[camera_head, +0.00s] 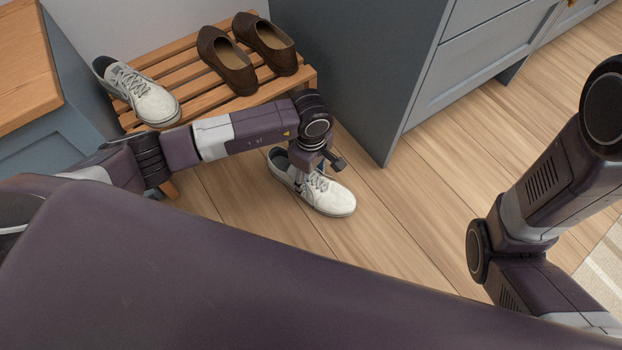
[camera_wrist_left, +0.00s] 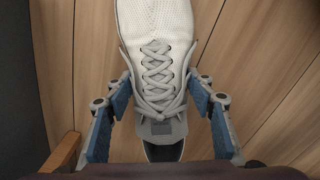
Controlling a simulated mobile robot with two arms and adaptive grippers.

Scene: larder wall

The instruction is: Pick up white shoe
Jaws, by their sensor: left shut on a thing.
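A white shoe (camera_head: 331,196) with grey laces is at the wooden floor in front of the rack, toe pointing to the lower right. I cannot tell whether it touches the floor. My left gripper (camera_head: 303,183) reaches down over its ankle end. In the left wrist view my left gripper (camera_wrist_left: 160,85) has its blue-padded fingers on both sides of the laced part of the shoe (camera_wrist_left: 157,45), shut on it. A second white shoe (camera_head: 148,101) stands on the left of the rack. My right gripper is out of view.
The slatted wooden rack (camera_head: 196,96) also bears two brown shoes (camera_head: 228,66) (camera_head: 268,47). A blue-grey cabinet (camera_head: 352,62) stands right of it, and a wood-topped unit (camera_head: 28,68) stands left. The floor (camera_head: 420,215) right of the shoe is clear.

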